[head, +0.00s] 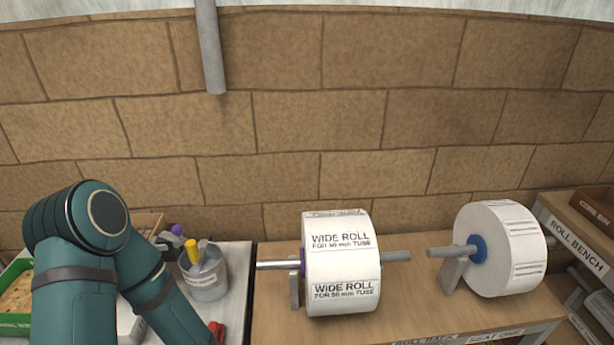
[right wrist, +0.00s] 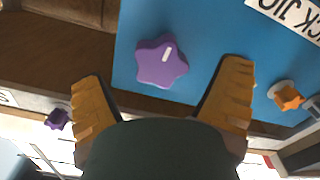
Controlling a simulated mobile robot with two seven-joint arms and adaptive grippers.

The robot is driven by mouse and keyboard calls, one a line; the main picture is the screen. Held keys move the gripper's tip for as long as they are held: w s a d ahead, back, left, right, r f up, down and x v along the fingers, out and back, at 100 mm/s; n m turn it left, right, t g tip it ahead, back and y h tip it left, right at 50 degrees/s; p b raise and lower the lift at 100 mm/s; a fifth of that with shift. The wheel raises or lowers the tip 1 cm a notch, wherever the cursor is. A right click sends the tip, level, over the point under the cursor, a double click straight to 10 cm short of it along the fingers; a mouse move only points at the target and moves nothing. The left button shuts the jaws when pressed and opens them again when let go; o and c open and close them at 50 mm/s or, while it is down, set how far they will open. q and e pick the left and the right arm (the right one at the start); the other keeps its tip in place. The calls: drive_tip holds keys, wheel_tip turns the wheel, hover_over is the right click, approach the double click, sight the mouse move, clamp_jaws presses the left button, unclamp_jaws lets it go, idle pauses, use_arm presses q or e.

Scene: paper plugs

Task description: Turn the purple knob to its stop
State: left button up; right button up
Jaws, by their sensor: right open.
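The purple knob (right wrist: 160,64) is star-shaped with a white mark near its upper right edge. It sits on a blue panel (right wrist: 205,30) in the right wrist view. My right gripper (right wrist: 163,74) is open, with one yellow-brown finger on the left and one on the right of the knob in the picture. A gap shows between the knob and each finger. I cannot tell how far the fingertips are from the panel. The head view does not show the knob; my teal arm fills its lower left. My left gripper is not in view.
An orange knob (right wrist: 287,96) is right of the right finger. Another purple knob-like thing (right wrist: 58,119) is at left. A white label (right wrist: 290,15) is on the panel. In the head view, paper rolls (head: 343,262) stand on a wooden bench, beside a grey cup (head: 206,277).

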drive_tip(key=shift+w+a, duration=0.1)
drive_tip(key=shift+w, duration=1.2)
drive_tip(key=c, duration=1.2)
drive_tip(key=o, duration=1.2)
drive_tip(key=shift+s, duration=0.15)
drive_tip(key=shift+s, duration=1.9)
